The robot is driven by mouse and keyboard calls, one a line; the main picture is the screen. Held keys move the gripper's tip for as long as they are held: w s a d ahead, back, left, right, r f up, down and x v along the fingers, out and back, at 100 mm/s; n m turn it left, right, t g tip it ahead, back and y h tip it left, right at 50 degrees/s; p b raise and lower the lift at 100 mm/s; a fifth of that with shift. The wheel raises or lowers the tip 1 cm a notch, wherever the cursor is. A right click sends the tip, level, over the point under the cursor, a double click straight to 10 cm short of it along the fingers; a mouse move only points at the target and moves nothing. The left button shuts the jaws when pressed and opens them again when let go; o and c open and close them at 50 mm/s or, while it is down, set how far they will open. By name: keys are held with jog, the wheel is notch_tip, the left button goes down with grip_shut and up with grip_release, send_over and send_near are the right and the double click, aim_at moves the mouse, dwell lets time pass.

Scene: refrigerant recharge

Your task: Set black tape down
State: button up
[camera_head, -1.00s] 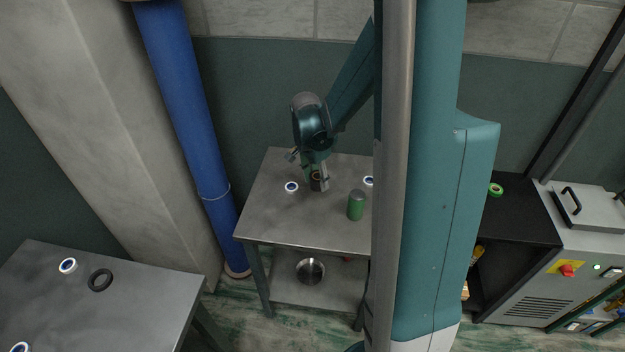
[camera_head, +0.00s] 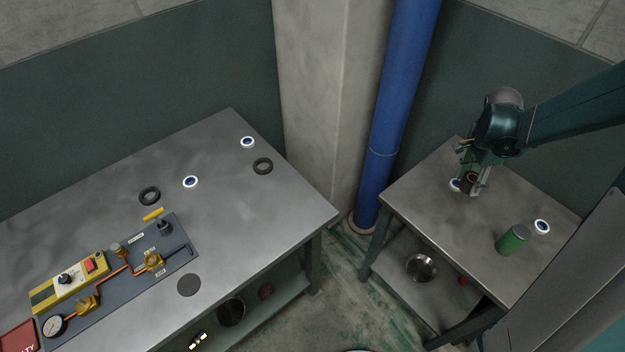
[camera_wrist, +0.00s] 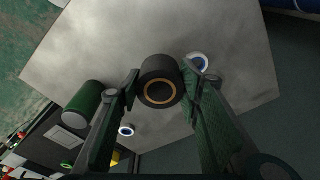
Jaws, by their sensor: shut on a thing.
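The black tape (camera_wrist: 161,82), a thick dark roll with a tan inner ring, sits between the two fingers of my gripper (camera_wrist: 160,90) in the wrist view. The fingers are shut on its sides. In the head view my gripper (camera_head: 474,185) is over the back left part of the small right-hand metal table (camera_head: 430,215), and the black tape (camera_head: 470,181) shows small between the fingers. I cannot tell whether the roll touches the tabletop. A white tape roll with a blue core (camera_head: 454,185) lies right beside the gripper, partly hidden by it.
A green can (camera_head: 513,240) and another white-blue roll (camera_head: 542,227) stand on the same table. A blue pipe (camera_head: 395,110) rises behind the gap.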

jog(key=w+a+r+n, duration=0.15)
jog(key=w+a, duration=0.25)
jog(key=a, duration=0.6)
jog(key=w+a+f+n, duration=0.1)
jog(key=w+a+n, duration=0.25)
jog(key=a, duration=0.55)
notch_tip(320, 180, up, 2)
jog(key=r+n+t+y+p, duration=0.1)
jog(key=n+t+y+p, duration=0.15)
jog(key=n, duration=0.95)
send_over(228, 192)
jog(key=shift+s+f+g+h+p, duration=0.25)
jog(key=shift+s+g+h+p, duration=0.1)
jog(key=shift+g, duration=0.1)
jog(key=shift+f, duration=0.15)
jog(key=shift+f, duration=3)
jog(key=shift+f, duration=0.1)
jog(key=shift+f+b, duration=0.3)
jog(key=shift+f, duration=1.45)
